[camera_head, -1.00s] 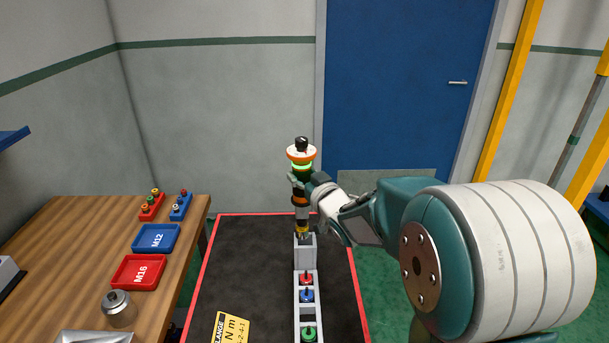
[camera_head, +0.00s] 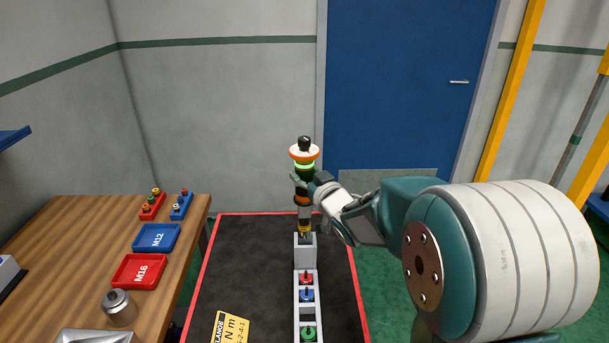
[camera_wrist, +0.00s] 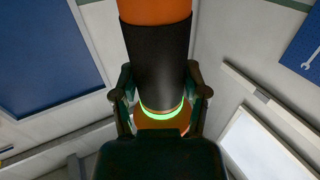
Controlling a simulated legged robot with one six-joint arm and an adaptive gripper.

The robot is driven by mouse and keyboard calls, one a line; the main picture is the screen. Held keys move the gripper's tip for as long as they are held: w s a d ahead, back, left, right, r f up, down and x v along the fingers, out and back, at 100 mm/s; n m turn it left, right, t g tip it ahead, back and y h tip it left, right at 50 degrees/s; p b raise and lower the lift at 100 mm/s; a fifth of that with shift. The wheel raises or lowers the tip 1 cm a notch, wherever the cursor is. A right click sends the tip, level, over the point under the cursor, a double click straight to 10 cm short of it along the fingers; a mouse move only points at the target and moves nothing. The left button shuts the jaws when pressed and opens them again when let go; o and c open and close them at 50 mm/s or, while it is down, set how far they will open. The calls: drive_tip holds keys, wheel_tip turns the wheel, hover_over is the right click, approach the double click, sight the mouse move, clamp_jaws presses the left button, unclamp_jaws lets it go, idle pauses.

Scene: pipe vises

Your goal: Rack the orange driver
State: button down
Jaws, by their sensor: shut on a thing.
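The orange driver (camera_head: 303,153) stands upright, with an orange-and-white top, a black knob, a glowing green ring and a dark body. My gripper (camera_head: 303,186) is shut on the driver's dark body from the right. In the wrist view the driver (camera_wrist: 155,60) runs between the two fingers of my gripper (camera_wrist: 160,98), with the green ring near them. The driver's lower end is just above or at the top of a grey block (camera_head: 305,250); I cannot tell whether it is seated in it.
A grey rack strip (camera_head: 306,313) with red, blue and green pieces runs toward me from the block on a dark mat (camera_head: 240,270). At left, a wooden bench (camera_head: 70,250) holds an M12 tray (camera_head: 156,238), an M16 tray (camera_head: 139,271) and a metal cylinder (camera_head: 118,307).

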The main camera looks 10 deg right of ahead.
sight(309, 205)
drive_tip(key=shift+d+r, duration=0.1)
drive_tip(key=shift+d, duration=0.05)
drive_tip(key=shift+f, duration=4.1)
idle(3.8)
